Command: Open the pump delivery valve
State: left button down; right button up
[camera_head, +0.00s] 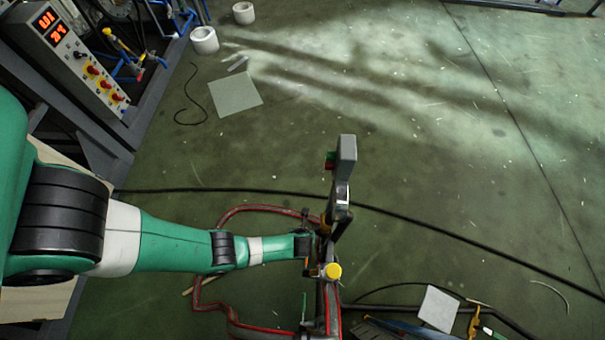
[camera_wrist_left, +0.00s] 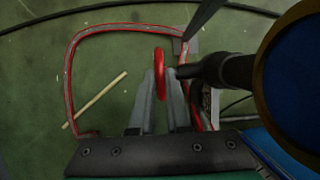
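A thin red handwheel (camera_wrist_left: 160,62), which I take to be the pump delivery valve's, shows nearly edge-on in the left wrist view. The two fingers of my left gripper (camera_wrist_left: 161,80) lie one on each side of its lower part. The gap between fingers and rim is very narrow, and I cannot tell whether they press on it. In the head view my left gripper (camera_head: 312,245) reaches the upright pipework (camera_head: 333,300) from the left; a bit of red shows at its tip, and the wheel is mostly hidden there. My right gripper is not in view.
A yellow knob (camera_head: 332,271) sits just below the gripper, and a grey box (camera_head: 347,150) stands above it. A red-edged hose (camera_head: 265,207) loops around the spot. A control box (camera_head: 75,55) stands at upper left. The floor at upper right is clear.

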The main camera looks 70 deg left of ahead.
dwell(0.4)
pick_arm(q)
jog(key=shift+w+a+r+h+p, duration=0.15)
jog(key=shift+a+h+p, duration=0.15)
jog(key=shift+h+p, duration=0.25)
jog(key=shift+w+a+g+h, duration=0.1)
jog(key=shift+a+g+h, duration=0.2)
jog(key=shift+g+h, duration=0.3)
jog(key=shift+w+a+f+h, duration=0.1)
jog(key=shift+a+f+h, duration=0.05)
jog(key=shift+f+h, duration=0.1)
jog(key=shift+w+a+f+g+h+b, duration=0.1)
jog(key=shift+a+g+h+b, duration=0.3)
jog(key=shift+h, duration=0.3)
jog(key=shift+w+a+f+h+b, duration=0.1)
jog(key=shift+w+f+h+b, duration=0.05)
jog(key=shift+h+b, duration=0.45)
jog(key=shift+a+g+h+b, duration=0.15)
jog(key=shift+g+h+b, duration=0.2)
jog(key=shift+b, duration=0.25)
